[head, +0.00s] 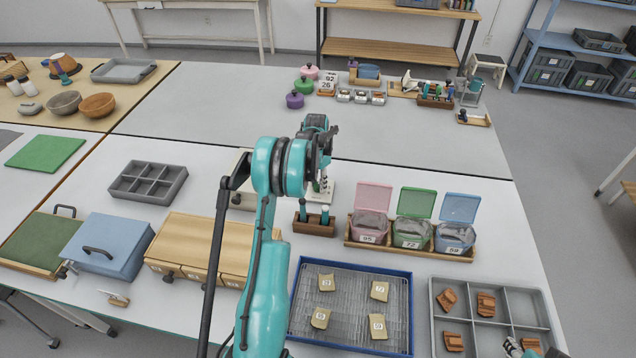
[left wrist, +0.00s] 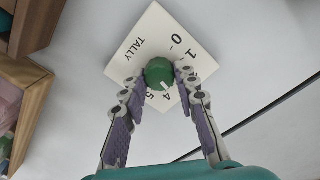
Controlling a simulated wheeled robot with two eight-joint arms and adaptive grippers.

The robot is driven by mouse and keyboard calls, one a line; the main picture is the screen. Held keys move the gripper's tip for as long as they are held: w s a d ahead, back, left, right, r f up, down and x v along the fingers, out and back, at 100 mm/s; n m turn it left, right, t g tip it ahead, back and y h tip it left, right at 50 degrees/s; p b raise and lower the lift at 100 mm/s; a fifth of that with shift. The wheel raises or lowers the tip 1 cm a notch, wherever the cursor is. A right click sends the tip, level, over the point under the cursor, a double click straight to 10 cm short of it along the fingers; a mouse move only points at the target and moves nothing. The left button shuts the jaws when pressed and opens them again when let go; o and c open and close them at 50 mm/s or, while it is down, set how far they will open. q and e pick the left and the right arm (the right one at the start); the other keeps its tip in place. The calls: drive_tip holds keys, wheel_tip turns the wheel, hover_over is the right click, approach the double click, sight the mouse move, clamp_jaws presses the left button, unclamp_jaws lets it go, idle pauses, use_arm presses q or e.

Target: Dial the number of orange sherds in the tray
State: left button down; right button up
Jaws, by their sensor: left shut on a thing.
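The white tally dial (left wrist: 143,45) lies flat in the left wrist view, with TALLY and the figures 0, 1, 4 and 5 showing. Its green knob (left wrist: 159,72) has a pale mark that seems to face the 4. My left gripper (left wrist: 160,82) is shut on the knob, one finger on each side. In the head view my left gripper (head: 322,172) hides most of the dial (head: 331,191). A grey divided tray (head: 434,318) at the lower right holds several orange sherds (head: 486,305). My right gripper (head: 513,347) shows partly at the tray's lower right; its jaws are unclear.
A wooden holder (head: 314,227) stands just in front of the dial. Pink, green and blue lidded boxes (head: 412,232) stand to its right. A wooden drawer unit (head: 190,245) is to the left.

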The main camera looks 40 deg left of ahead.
sight(318, 184)
use_arm(q)
drive_tip(key=m, duration=0.4)
drive_tip(key=shift+m, duration=0.3)
idle(0.3)
drive_tip(key=c, duration=1.2)
unclamp_jaws()
drive_tip(key=shift+o, duration=0.2)
drive_tip(key=shift+r, duration=0.1)
wheel_tip(318, 184, up, 12)
drive_tip(key=shift+w+a, duration=0.1)
